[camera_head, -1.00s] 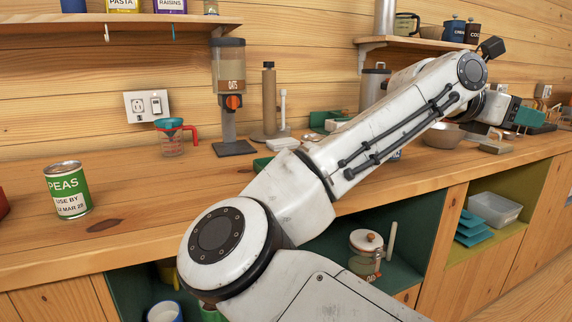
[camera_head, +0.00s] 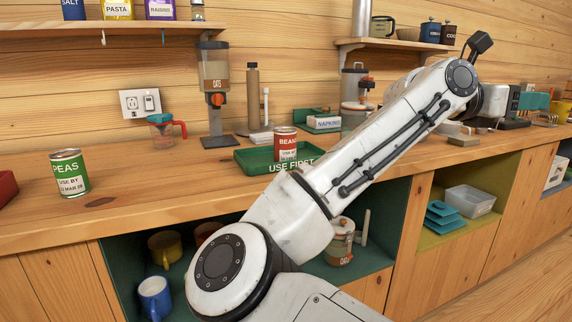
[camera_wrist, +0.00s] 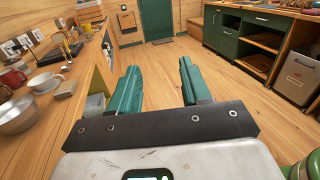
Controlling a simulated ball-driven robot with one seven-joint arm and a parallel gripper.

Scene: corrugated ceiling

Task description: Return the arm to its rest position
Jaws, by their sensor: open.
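My arm runs across the head view from the lower middle up to an elbow at the upper right, with its forearm pointing away behind it. My gripper (camera_wrist: 158,92) shows in the wrist view with its two green fingers apart and nothing between them. It hangs over the open floor, to the right of the wooden counter. In the head view the gripper end is mostly hidden behind the arm.
The wooden counter (camera_head: 130,203) holds a peas can (camera_head: 70,173), a green tray (camera_head: 252,161) with a beans can (camera_head: 285,145), an oats dispenser (camera_head: 214,75) and a measuring cup (camera_head: 163,132). Open cubbies lie below. In the wrist view the floor (camera_wrist: 190,70) is clear ahead.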

